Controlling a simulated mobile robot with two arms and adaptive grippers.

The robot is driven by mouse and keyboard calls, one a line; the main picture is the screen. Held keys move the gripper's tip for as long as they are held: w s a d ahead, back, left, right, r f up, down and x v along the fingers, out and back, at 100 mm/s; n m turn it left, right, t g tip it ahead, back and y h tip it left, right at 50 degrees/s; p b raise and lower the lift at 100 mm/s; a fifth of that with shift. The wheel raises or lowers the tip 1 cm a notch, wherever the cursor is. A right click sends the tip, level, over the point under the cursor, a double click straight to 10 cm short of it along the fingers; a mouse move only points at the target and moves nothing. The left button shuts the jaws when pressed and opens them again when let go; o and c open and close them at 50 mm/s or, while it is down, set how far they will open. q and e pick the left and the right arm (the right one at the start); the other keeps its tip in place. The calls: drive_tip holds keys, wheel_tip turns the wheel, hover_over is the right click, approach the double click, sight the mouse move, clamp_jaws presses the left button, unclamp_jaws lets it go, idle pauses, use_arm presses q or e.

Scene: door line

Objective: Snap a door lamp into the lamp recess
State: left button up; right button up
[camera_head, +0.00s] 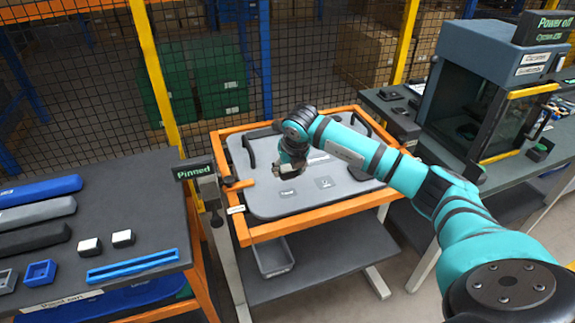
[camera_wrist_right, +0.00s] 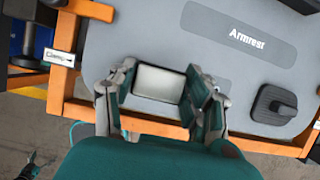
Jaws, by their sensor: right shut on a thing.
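The grey door panel (camera_head: 262,208) lies flat in an orange frame in the head view. My right gripper (camera_head: 284,170) is over the panel's near left part, tilted downward. In the right wrist view it is shut on a door lamp (camera_wrist_right: 158,83), a small block with a pale grey face, held between both fingers. The lamp appears to be above the panel near its edge; the exact gap cannot be told. The lamp recess cannot be made out for certain; the gripper and lamp cover part of the panel.
Two white-topped blocks (camera_head: 122,238) stand on the left table near a blue tray (camera_head: 40,273). A "Pinned" sign (camera_head: 193,170) rises at the frame's left corner. The panel has an "Armrest" area (camera_wrist_right: 215,45) and a black handled part (camera_wrist_right: 275,104). A dark cabinet (camera_head: 460,90) stands right.

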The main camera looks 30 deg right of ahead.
sight(287, 191)
drive_tip(key=shift+f+b, duration=1.55)
drive_tip(key=shift+f, duration=1.3)
drive_tip(key=shift+b, duration=0.3)
drive_tip(key=shift+f+b, duration=0.35)
drive_tip(key=shift+b, duration=0.15)
drive_tip(key=shift+s+f+b, duration=0.1)
drive_tip(key=shift+f+b, duration=0.3)
drive_tip(key=shift+f, duration=0.1)
